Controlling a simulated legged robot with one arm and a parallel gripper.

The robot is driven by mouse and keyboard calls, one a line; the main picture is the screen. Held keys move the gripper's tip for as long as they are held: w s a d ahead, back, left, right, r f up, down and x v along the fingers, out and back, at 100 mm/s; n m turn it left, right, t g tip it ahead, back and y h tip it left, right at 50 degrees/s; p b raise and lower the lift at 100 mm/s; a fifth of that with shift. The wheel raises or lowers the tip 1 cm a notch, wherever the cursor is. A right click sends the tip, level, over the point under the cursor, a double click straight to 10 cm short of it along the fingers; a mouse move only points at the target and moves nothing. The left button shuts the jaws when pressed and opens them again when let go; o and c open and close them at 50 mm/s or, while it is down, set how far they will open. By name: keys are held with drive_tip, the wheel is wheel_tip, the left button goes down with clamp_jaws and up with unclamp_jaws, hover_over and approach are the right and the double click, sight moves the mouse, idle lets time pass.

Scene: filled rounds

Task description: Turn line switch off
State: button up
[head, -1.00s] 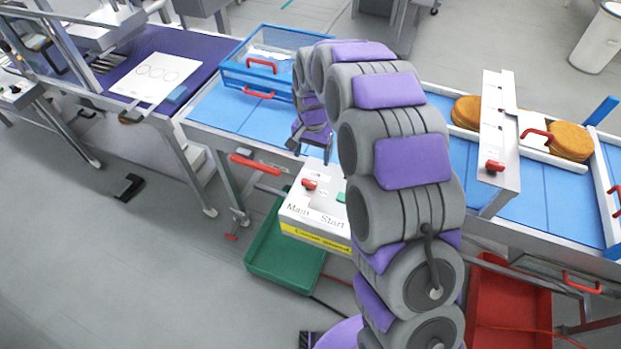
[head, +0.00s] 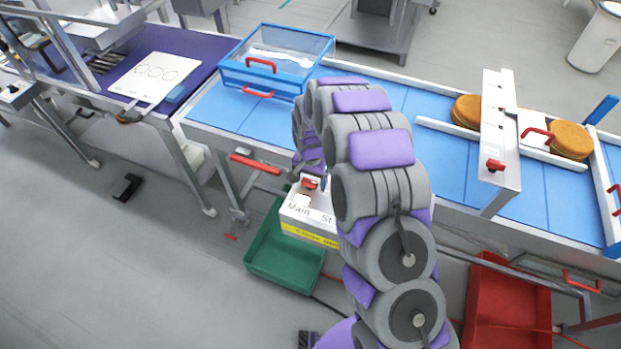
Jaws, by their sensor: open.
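A white control box (head: 297,213) with a yellow band stands in front of the blue conveyor, below the middle of the picture. My gripper (head: 311,176) is open and right at the red switch, pointing down. The fingertips are small and partly hidden, so I cannot tell whether they touch the switch. My arm hides the right part of the box.
The blue conveyor (head: 215,112) runs behind the box, with a clear blue-framed bin (head: 277,60) on it. A red handle (head: 255,164) juts out left of the box. A green crate (head: 283,255) and a red crate (head: 508,310) stand below. Brown rounds (head: 570,140) lie right.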

drive_tip(key=shift+a, duration=0.3)
drive_tip(key=shift+c, duration=1.4)
drive_tip(key=shift+d, duration=0.25)
drive_tip(key=c, duration=0.8)
drive_tip(key=shift+o, duration=0.2)
